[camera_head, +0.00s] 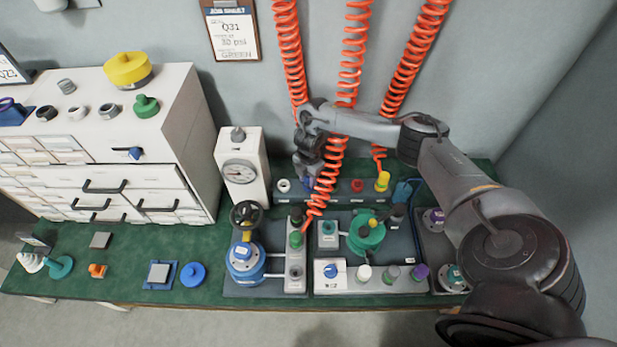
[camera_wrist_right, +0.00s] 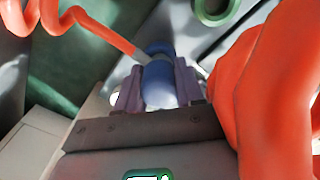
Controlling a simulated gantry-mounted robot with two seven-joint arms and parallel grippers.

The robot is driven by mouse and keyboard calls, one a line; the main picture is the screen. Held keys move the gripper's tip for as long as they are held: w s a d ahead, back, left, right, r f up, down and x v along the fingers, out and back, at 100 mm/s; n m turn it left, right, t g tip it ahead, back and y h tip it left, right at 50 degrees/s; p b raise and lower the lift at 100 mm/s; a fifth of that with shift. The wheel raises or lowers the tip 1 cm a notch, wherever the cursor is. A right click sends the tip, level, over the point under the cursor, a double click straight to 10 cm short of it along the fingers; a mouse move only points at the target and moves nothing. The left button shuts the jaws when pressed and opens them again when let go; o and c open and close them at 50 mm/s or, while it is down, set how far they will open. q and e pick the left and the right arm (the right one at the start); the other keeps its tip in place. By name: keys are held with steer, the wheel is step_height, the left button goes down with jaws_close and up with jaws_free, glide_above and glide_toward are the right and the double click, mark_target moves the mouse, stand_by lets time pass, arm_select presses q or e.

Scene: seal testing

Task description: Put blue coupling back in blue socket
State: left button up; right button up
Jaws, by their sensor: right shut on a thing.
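My right gripper (camera_head: 308,180) is at the back of the bench, over the left part of the grey socket rail (camera_head: 335,197). In the right wrist view it is shut on the blue coupling (camera_wrist_right: 159,84), which sits between its two fingers (camera_wrist_right: 158,90). An orange coiled hose runs to the coupling from the upper left of that view. The blue socket cannot be made out; the gripper covers that part of the rail in the head view. Whether the coupling touches the rail cannot be told. My left gripper is not in view.
The rail also carries a white ring (camera_head: 284,186), a red socket (camera_head: 357,185) and a yellow coupling (camera_head: 382,181). Orange coiled hoses hang around my right arm. A white gauge box (camera_head: 240,172) stands left of the rail. A blue valve (camera_head: 245,258) and a green wheel (camera_head: 367,233) stand in front.

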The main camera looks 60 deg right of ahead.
steer(key=shift+f, duration=0.2)
steer(key=o, duration=1.2)
steer(key=shift+r, duration=0.1)
step_height(320, 180, up, 10)
steer(key=p, duration=0.4)
steer(key=shift+f, duration=0.25)
steer(key=shift+r+p, duration=0.45)
steer(key=shift+r, duration=0.15)
steer(key=shift+s, duration=0.1)
